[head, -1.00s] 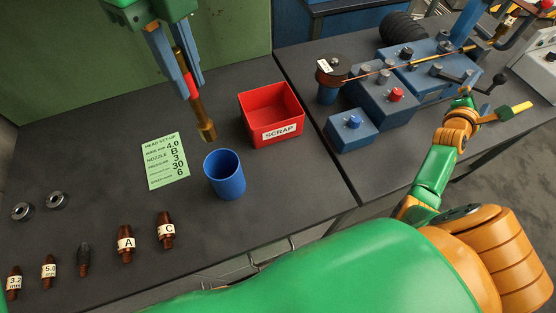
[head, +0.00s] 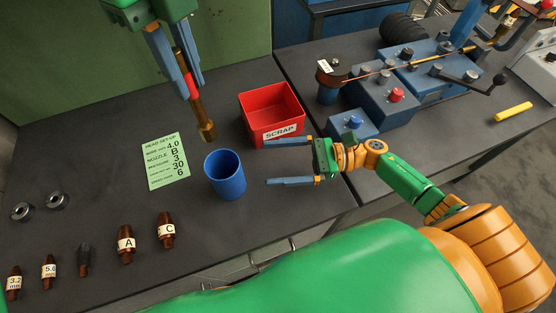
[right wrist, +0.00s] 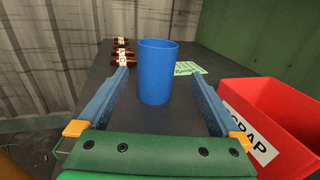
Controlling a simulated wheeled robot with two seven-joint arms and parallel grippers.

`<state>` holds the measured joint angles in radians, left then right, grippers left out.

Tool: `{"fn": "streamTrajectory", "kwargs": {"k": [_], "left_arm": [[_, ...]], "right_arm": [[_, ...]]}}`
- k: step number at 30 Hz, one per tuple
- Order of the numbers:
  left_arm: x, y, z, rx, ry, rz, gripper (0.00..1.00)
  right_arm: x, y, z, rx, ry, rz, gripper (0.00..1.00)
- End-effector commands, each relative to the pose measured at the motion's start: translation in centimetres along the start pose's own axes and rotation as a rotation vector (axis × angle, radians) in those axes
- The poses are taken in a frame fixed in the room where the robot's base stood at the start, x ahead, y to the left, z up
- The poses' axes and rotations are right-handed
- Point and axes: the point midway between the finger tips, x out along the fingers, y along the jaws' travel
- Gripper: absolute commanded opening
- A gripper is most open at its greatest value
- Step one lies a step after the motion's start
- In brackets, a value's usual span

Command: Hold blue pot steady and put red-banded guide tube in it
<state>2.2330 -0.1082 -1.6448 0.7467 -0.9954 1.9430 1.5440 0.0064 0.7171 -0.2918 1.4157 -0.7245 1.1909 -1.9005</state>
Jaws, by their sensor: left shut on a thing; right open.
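The blue pot (head: 225,176) stands upright on the dark bench. It also shows in the right wrist view (right wrist: 157,72), ahead of and between my open fingers. My left gripper (head: 188,88) is shut on the red-banded guide tube (head: 203,118). The tube is brass with a red band and hangs steeply, its thicker lower end above and a little left of the pot. My right gripper (head: 267,162) is open and empty, its fingers pointing left at the pot from the right. In the right wrist view its fingertips (right wrist: 158,76) lie to either side of the pot, apart from it.
A red SCRAP bin (head: 272,114) stands close behind my right gripper. A green set-up card (head: 165,162) lies left of the pot. Blue machine boxes (head: 385,98) fill the right bench.

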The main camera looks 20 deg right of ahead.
Motion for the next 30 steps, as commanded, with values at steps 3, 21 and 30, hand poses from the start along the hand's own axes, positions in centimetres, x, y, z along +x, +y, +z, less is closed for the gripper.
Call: {"fn": "streamTrajectory", "kwargs": {"k": [3, 21, 30], "left_arm": [[0.0, 0.0, 0.0, 0.0, 0.0, 0.0, 0.0], [0.0, 0.0, 0.0, 0.0, 0.0, 0.0, 0.0], [0.0, 0.0, 0.0, 0.0, 0.0, 0.0, 0.0]], "right_arm": [[1.3, 0.6, -0.1, 0.006, -0.003, 0.022, 1.0], [12.0, 0.6, -0.1, 0.005, 0.0, 0.015, 1.0], [12.0, 0.6, -0.1, 0.005, 0.0, 0.014, 0.78]]}}
